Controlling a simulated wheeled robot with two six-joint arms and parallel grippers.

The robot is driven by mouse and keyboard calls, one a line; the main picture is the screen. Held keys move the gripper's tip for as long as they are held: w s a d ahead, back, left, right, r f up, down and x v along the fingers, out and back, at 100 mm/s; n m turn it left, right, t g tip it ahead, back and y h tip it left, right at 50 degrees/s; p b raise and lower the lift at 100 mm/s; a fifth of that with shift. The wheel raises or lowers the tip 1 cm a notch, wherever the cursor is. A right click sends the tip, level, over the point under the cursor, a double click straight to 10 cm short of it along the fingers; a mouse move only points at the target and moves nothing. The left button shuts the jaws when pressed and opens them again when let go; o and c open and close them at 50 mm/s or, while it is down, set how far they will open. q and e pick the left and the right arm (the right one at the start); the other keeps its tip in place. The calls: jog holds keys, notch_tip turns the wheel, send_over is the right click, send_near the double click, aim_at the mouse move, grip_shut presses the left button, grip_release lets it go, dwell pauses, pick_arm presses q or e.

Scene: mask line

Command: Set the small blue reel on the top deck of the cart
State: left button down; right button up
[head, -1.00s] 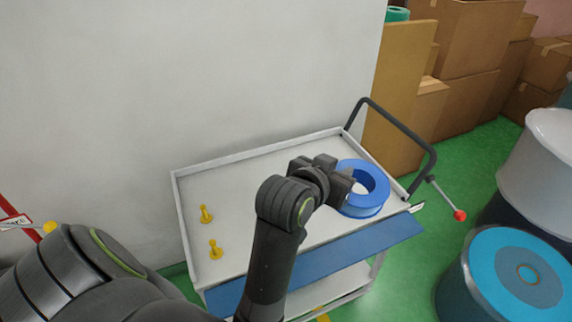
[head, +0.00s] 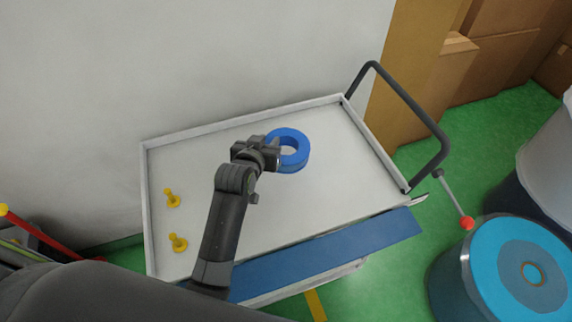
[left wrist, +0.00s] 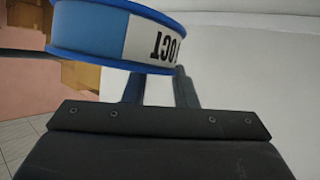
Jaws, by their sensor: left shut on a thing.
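The small blue reel (head: 298,158) is a ring with a round hole, over the middle of the cart's white top deck (head: 335,190) in the head view. My left gripper (head: 276,152) is shut on the reel's left side. In the left wrist view the reel (left wrist: 95,35) fills the upper left, with a white label and dark lettering on its side. The fingers (left wrist: 158,88) meet its lower edge there. I cannot tell whether the reel touches the deck or hangs just above it. My right gripper is not in view.
Two yellow pegs (head: 177,243) stand at the deck's left end. A low rim and a dark handle (head: 410,110) bound the deck. A blue panel (head: 330,250) runs along the front. A blue-topped drum (head: 520,270) stands at right, cardboard boxes (head: 500,60) behind. The deck's right part is clear.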

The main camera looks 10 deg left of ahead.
pick_arm(q)
notch_tip(320, 180, down, 5)
jog(key=shift+w+r, duration=0.1)
jog(key=shift+w, duration=0.05)
jog(key=shift+f, duration=0.65)
notch_tip(320, 180, down, 4)
jog(key=shift+r, duration=0.2)
jog(key=c, duration=1.1)
grip_release()
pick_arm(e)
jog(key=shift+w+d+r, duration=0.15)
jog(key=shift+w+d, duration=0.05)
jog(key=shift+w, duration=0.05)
